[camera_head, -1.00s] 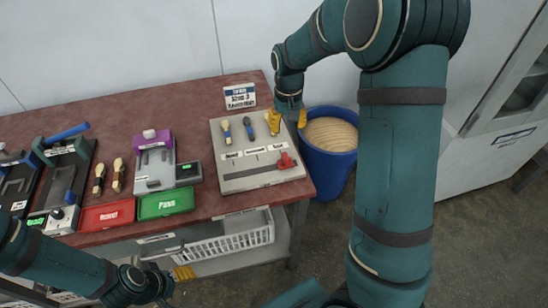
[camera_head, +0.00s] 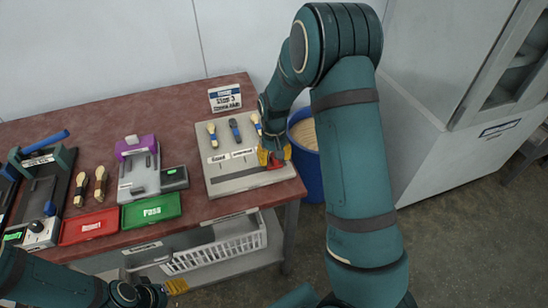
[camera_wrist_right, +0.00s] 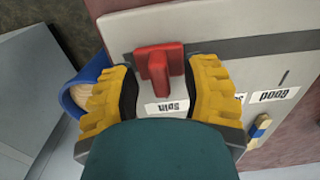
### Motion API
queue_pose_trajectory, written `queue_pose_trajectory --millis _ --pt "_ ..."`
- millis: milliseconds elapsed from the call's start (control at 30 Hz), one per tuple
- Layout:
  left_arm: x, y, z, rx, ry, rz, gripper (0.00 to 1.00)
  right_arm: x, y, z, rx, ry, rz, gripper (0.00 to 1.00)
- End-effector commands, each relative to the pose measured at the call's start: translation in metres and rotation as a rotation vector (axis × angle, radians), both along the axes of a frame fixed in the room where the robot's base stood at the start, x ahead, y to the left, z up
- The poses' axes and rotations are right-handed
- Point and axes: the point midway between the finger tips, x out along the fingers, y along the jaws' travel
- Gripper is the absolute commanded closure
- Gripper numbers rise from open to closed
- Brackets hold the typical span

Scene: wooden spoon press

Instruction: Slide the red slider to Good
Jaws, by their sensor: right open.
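The pale grey slider board (camera_head: 232,187) lies at the table's right end, with a dark track along its front. The red slider (camera_head: 273,166) stands at the right end of the track, partly hidden by my gripper; it also shows in the right wrist view (camera_wrist_right: 158,64). The Split label (camera_wrist_right: 167,105) is beside it there. The Good label (camera_head: 217,158) is at the track's left end. My right gripper (camera_head: 275,156) is open, its yellow fingers on both sides of the slider, with gaps showing. My left gripper (camera_head: 176,286) is low at the front; its opening is unclear.
Several wooden-handled brushes or spoons (camera_head: 212,133) lie on the board behind the labels. A sign (camera_head: 225,98) stands behind it. A blue bin (camera_head: 304,133) is on the right. Red (camera_head: 89,227) and green (camera_head: 151,210) trays lie left of the board. The track left of the slider looks clear.

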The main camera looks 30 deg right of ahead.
Motion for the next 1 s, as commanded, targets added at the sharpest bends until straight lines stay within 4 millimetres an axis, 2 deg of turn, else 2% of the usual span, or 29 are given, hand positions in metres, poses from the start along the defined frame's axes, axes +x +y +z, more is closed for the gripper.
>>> queue_pose_trajectory --millis 200,233,367,400,767,867,1000 --pt "0.000 0.000 0.000 0.000 -0.001 0.000 0.39 0.000 0.000 0.000 0.000 0.000 0.000 0.54" --pt "0.000 0.000 0.000 0.000 -0.001 0.000 0.39 0.000 0.000 0.000 0.000 0.000 0.000 0.51" --pt "0.000 0.000 0.000 0.000 -0.001 0.000 0.39 0.000 0.000 0.000 0.000 0.000 0.000 0.97" --pt "0.000 0.000 0.000 0.000 -0.001 0.000 0.39 0.000 0.000 0.000 0.000 0.000 0.000 1.00" --pt "0.000 0.000 0.001 0.000 0.000 0.000 0.39 0.000 0.003 0.000 0.000 0.001 0.001 1.00" --pt "0.000 0.000 0.003 0.000 0.000 0.000 0.39 0.002 0.012 0.000 0.000 0.001 0.003 1.00" --pt "-0.001 0.000 0.009 0.000 0.003 0.000 0.39 0.008 0.037 0.001 0.001 0.003 0.006 1.00"
